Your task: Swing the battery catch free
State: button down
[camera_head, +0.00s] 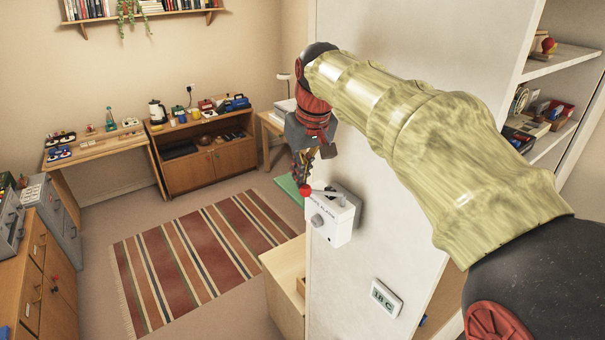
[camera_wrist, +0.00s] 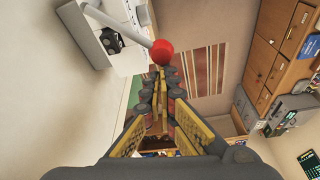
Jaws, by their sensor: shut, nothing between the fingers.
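A white box (camera_head: 330,222) with partly legible lettering ending in "ALARM" is mounted on the side of a tall white panel. It has a round grey knob (camera_head: 317,220) on its front. A pale lever with a red ball (camera_head: 305,191) at its end reaches left from the box's top; I take this as the catch. In the wrist view the lever (camera_wrist: 118,25) runs from the box at the upper left to the red ball (camera_wrist: 162,51). My gripper (camera_head: 303,181) is shut and empty, its tips right at the ball. I cannot tell whether they touch it.
A thermostat-like display (camera_head: 386,298) is on the panel below the box. Open shelves (camera_head: 560,90) stand to the right. A striped rug (camera_head: 200,260) lies on open floor to the left, with a wooden cabinet (camera_head: 203,165) beyond.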

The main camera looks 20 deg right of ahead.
jog(key=s+a+n+g+y+b, duration=0.1)
jog(key=s+a+n+y, duration=0.1)
jog(key=s+n, duration=0.5)
jog(key=shift+s+a+n+b, duration=0.35)
jog(key=shift+a+n, duration=0.05)
jog(key=shift+a, duration=0.05)
dwell(0.4)
jog(key=shift+d, duration=0.1)
